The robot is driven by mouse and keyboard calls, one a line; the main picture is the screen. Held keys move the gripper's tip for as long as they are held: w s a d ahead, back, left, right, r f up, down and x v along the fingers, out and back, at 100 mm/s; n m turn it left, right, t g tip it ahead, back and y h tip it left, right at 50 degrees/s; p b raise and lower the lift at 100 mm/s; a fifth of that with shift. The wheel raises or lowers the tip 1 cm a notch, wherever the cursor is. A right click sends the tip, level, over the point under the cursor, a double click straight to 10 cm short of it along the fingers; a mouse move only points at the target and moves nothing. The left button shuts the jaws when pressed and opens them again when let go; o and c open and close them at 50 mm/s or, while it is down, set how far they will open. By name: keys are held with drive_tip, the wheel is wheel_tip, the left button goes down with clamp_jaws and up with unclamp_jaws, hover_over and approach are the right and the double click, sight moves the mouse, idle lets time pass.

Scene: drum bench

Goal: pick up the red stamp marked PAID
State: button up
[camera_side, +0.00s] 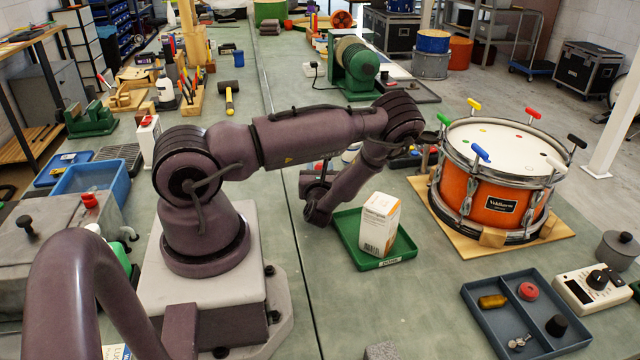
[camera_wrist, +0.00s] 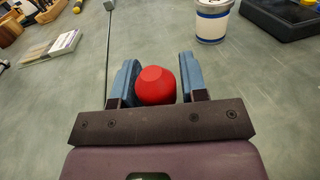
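A red rounded knob (camera_wrist: 155,86), seen from above, stands between the fingertips of my gripper (camera_wrist: 156,84) in the wrist view. It looks like the handle of the red stamp; its base and any PAID mark are hidden. The two blue fingers flank the knob, with thin gaps seeming to show at its sides, so my gripper looks open around it. In the side view my wrist and arm hide most of the fingers; a small red patch (camera_side: 318,166) shows there beside the arm, too small to identify.
A white cup with a blue band (camera_wrist: 213,18) and a black tray (camera_wrist: 285,15) lie ahead to the right. A green tray (camera_side: 404,248) holding a white box (camera_side: 379,224) sits right of my wrist. An orange drum (camera_side: 490,196) stands farther right. Bench around the knob is clear.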

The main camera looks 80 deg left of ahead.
drive_tip(key=c, duration=0.5)
